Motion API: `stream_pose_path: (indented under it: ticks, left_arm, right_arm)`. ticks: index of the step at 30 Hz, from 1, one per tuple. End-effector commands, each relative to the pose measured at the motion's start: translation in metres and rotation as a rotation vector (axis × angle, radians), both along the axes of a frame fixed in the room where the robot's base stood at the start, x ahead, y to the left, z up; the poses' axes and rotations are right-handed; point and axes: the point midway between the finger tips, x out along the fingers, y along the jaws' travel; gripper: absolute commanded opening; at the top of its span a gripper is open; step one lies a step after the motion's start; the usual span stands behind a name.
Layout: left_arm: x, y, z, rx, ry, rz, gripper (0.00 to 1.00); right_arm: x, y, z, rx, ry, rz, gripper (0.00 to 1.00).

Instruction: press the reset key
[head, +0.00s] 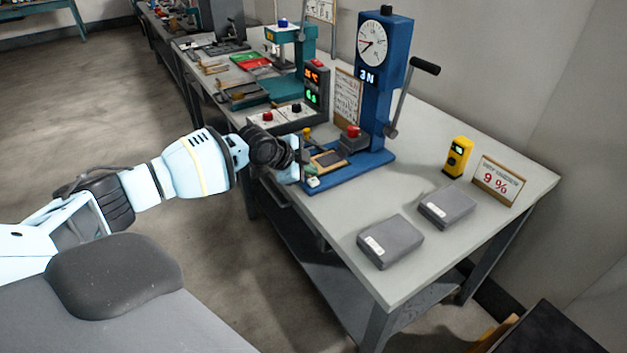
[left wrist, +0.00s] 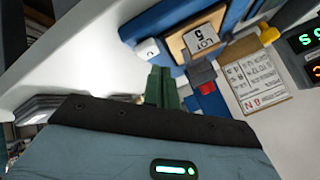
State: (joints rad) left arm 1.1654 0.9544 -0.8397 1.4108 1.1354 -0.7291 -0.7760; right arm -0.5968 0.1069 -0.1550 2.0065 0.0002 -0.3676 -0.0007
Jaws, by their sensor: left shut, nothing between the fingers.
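A blue press (head: 374,75) with a round dial stands on the workbench. On the front corner of its blue base is a small white key (head: 313,182), which looks like the reset key; I cannot read a label on it. The white key also shows in the left wrist view (left wrist: 148,49), just beyond my fingertips. My left gripper (head: 291,168) is shut and empty, close beside the front of the base. Its green fingers (left wrist: 161,88) are together in the left wrist view. I cannot tell whether they touch the key. My right gripper is not in view.
A tan plate (left wrist: 203,38) with a lot card lies on the base, near a red button (head: 353,131) on a grey block. The press lever (head: 402,98) sticks out right. Two grey boxes (head: 390,241) (head: 447,207), a yellow device (head: 457,157) and a sign (head: 498,182) stand to the right.

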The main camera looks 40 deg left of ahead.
Motion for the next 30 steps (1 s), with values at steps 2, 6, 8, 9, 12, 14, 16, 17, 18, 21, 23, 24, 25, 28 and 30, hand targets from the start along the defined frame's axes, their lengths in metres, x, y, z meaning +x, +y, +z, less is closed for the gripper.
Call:
stream_pose_path:
  ticks: [2, 6, 8, 9, 12, 14, 16, 17, 18, 21, 23, 24, 25, 28, 30]
  left_arm:
    - [0.0, 0.0, 0.0, 0.0, 0.0, 0.0, 0.0]
    - [0.0, 0.0, 0.0, 0.0, 0.0, 0.0, 0.0]
    - [0.0, 0.0, 0.0, 0.0, 0.0, 0.0, 0.0]
    - [0.0, 0.0, 0.0, 0.0, 0.0, 0.0, 0.0]
    - [0.0, 0.0, 0.0, 0.0, 0.0, 0.0, 0.0]
    - [0.0, 0.0001, -0.0003, 0.0, 0.0, 0.0, 0.0]
    - [-0.0001, 0.0, -0.0017, 0.0, 0.001, -0.001, 0.0]
    - [-0.0001, 0.0, -0.0026, 0.0, 0.001, -0.001, 0.0]
    - [-0.0003, 0.0, -0.004, 0.0, 0.001, 0.0, 0.0]
    - [-0.0003, 0.0, -0.0077, 0.0, 0.002, 0.001, 0.0]
    - [-0.0002, 0.0001, -0.0089, 0.0, 0.001, 0.0, 0.0]
    - [-0.0001, 0.0002, -0.0091, 0.0, 0.001, -0.001, 0.0]
    - [-0.0001, 0.0002, -0.0091, 0.0, 0.0, 0.0, 0.0]
    - [0.0, 0.0002, -0.0085, 0.0, 0.0, 0.0, 0.0]
    - [0.0, 0.0001, -0.0085, 0.0, 0.0, 0.0, 0.0]
  right_arm:
    - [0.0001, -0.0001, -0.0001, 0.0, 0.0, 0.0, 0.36]
    - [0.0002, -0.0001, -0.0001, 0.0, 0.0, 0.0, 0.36]
    - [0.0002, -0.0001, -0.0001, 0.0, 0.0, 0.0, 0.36]
    - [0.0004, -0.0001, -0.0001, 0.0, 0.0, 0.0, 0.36]
    - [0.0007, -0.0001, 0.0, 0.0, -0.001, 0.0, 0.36]
    - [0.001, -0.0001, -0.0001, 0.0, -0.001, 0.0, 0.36]
    - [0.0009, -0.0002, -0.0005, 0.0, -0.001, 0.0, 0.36]
    - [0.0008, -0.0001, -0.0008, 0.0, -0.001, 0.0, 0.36]
    - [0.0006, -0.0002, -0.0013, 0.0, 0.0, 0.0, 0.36]
    - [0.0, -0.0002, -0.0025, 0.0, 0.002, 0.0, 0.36]
    - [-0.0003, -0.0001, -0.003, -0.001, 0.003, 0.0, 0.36]
    - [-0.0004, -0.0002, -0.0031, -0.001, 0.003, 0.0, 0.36]
    - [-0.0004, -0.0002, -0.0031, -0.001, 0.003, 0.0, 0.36]
    - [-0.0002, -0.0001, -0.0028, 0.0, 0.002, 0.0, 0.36]
    - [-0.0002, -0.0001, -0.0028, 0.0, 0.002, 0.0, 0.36]
